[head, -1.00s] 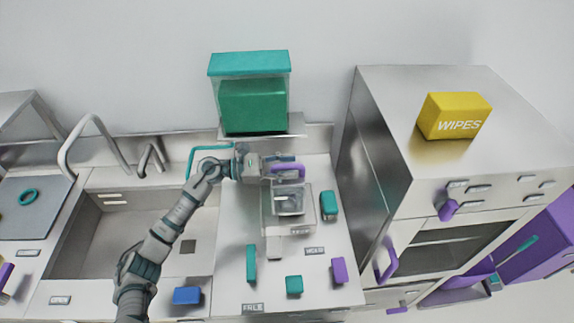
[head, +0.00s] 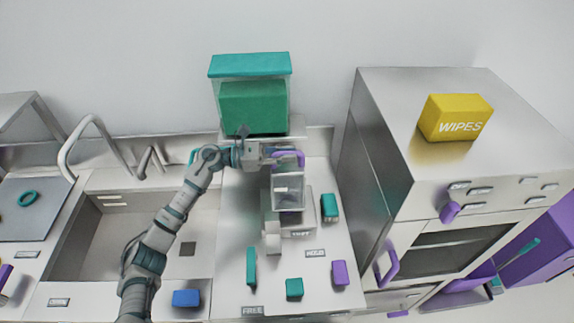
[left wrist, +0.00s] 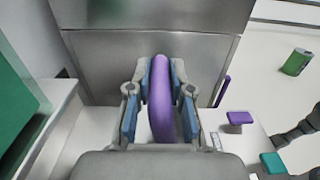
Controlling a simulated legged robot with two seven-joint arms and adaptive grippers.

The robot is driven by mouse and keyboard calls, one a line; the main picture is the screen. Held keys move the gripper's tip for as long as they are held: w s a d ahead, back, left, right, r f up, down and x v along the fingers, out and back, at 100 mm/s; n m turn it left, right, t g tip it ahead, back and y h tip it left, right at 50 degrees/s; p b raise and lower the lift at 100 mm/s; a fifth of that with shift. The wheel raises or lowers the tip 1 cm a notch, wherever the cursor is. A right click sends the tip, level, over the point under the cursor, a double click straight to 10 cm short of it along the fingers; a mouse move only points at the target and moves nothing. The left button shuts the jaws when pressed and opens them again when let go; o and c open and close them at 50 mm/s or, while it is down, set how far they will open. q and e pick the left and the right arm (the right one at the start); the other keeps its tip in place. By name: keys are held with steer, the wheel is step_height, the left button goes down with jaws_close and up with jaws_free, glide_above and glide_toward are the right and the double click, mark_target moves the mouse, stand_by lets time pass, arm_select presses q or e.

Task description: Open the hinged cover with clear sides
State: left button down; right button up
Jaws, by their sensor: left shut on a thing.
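The hinged cover (head: 289,194) is a small box with clear sides on the counter in the head view, with a purple loop handle (head: 291,154) at its top. It is raised and tilted above a light grey base (head: 273,243). My left gripper (head: 279,154) reaches in from the left and is shut on the purple handle. In the left wrist view the handle (left wrist: 160,100) runs between the two blue-padded fingers. The hinge cannot be made out. My right gripper is not in view.
A teal-lidded clear bin (head: 250,65) stands behind the gripper. A teal block (head: 330,207) stands close to the cover's right. Other teal and purple blocks lie in front. A sink (head: 140,235) is at left; a steel oven cabinet (head: 385,155) rises at right.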

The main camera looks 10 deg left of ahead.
arm_select(q)
steer(key=shift+w+a+r+n+b, duration=0.25)
steer(key=shift+w+n+b, duration=0.4)
steer(key=shift+w, duration=0.8)
steer(key=shift+w+a+r+n+b, duration=0.25)
steer(key=shift+w+n+b, duration=0.45)
steer(key=shift+w, duration=0.8)
steer(key=shift+w+a+r+n+b, duration=0.15)
steer(key=shift+w+a+n+b, duration=0.2)
steer(key=shift+w+b, duration=0.85)
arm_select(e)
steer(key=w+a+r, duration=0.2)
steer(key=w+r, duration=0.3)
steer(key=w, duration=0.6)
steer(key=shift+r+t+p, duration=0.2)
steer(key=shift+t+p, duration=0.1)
arm_select(q)
steer(key=shift+w, duration=0.25)
steer(key=c, duration=1.1)
jaws_free()
steer(key=shift+o, duration=0.2)
steer(key=s+a, duration=0.2)
steer(key=a, duration=0.9)
steer(key=shift+a, duration=0.25)
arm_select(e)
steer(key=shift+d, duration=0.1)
